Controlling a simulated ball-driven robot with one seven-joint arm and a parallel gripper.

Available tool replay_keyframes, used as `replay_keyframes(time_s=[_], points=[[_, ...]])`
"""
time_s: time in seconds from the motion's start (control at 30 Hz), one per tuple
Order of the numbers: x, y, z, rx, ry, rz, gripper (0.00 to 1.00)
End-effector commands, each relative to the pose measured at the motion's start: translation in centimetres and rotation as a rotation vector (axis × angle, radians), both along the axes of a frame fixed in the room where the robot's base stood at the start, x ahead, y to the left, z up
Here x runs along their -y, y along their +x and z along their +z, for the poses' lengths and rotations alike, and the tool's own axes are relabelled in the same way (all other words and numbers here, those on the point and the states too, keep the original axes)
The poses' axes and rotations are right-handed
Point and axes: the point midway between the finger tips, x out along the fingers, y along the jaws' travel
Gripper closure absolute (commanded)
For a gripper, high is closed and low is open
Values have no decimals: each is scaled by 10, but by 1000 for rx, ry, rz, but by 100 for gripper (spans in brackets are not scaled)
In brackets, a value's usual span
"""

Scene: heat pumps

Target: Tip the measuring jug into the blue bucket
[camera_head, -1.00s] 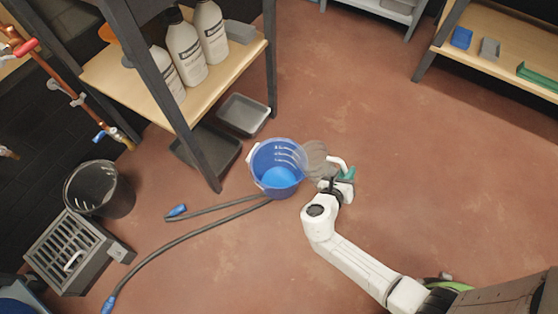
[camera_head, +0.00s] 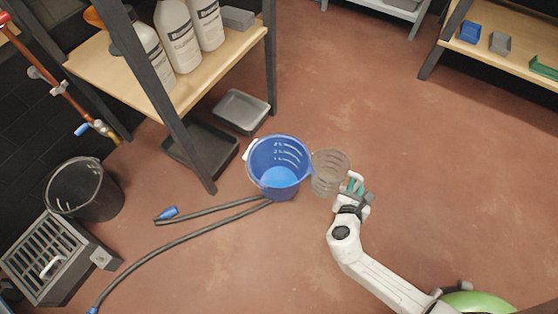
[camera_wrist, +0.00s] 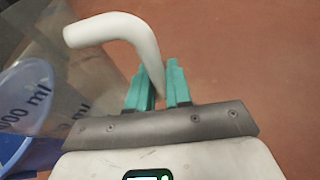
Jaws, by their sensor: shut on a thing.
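The blue bucket (camera_head: 262,178) stands on the floor in the middle of the head view, open end up, with white marks inside. A lighter blue round patch shows at its bottom; I cannot tell whether it is liquid. The clear grey measuring jug (camera_head: 328,175) is just right of the bucket, about upright, its edge close to the bucket's rim. My gripper (camera_head: 356,186) is on the jug's right side. In the wrist view, the green fingers of my gripper (camera_wrist: 160,88) are shut on the jug's white handle (camera_wrist: 125,28). Whether the jug holds anything is unclear.
A hose (camera_head: 190,232) lies on the floor left of the bucket. A black bucket (camera_head: 88,195) and a grated box (camera_head: 55,255) stand farther left. A shelf (camera_head: 225,50) with white bottles is behind. The floor to the right is clear.

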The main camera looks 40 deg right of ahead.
Motion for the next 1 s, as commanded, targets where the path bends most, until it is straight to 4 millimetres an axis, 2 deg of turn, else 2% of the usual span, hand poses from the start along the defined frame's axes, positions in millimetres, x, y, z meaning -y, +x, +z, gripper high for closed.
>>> replay_keyframes(time_s=[0.1, 0.2, 0.5, 0.6, 1.0], points=[[0, 0, -5, 17, 8, 1, 100], [0, -1, -1, 25, 11, 0, 100], [0, -1, 39, 26, 13, 0, 100], [0, -1, 46, 25, 13, 0, 100], [0, -1, 44, 25, 13, 0, 100]])
